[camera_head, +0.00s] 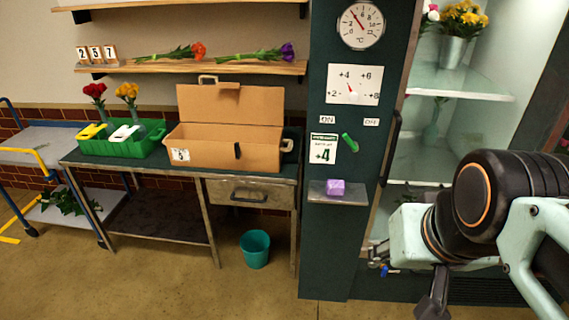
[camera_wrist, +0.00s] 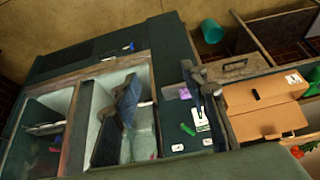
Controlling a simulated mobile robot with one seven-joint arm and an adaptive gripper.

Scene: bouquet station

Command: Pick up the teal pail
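The teal pail (camera_head: 255,248) stands upright on the floor, right of the workbench's lower shelf and below the drawer. It also shows small near the top of the wrist view (camera_wrist: 211,31), on the floor beside the bench. My gripper (camera_wrist: 160,74) is open, with its two dark fingers apart and nothing held between them. In the head view, part of my gripper (camera_head: 433,300) hangs at the lower right, in front of the glass cabinet. It is well to the right of the pail and apart from it.
The workbench (camera_head: 240,178) carries a cardboard box (camera_head: 225,150) and a green crate (camera_head: 122,150). Right of the pail stands a dark green panel (camera_head: 330,230) with a small shelf holding a purple block (camera_head: 336,187). A blue-framed cart (camera_head: 35,140) stands far left. Floor before the pail is clear.

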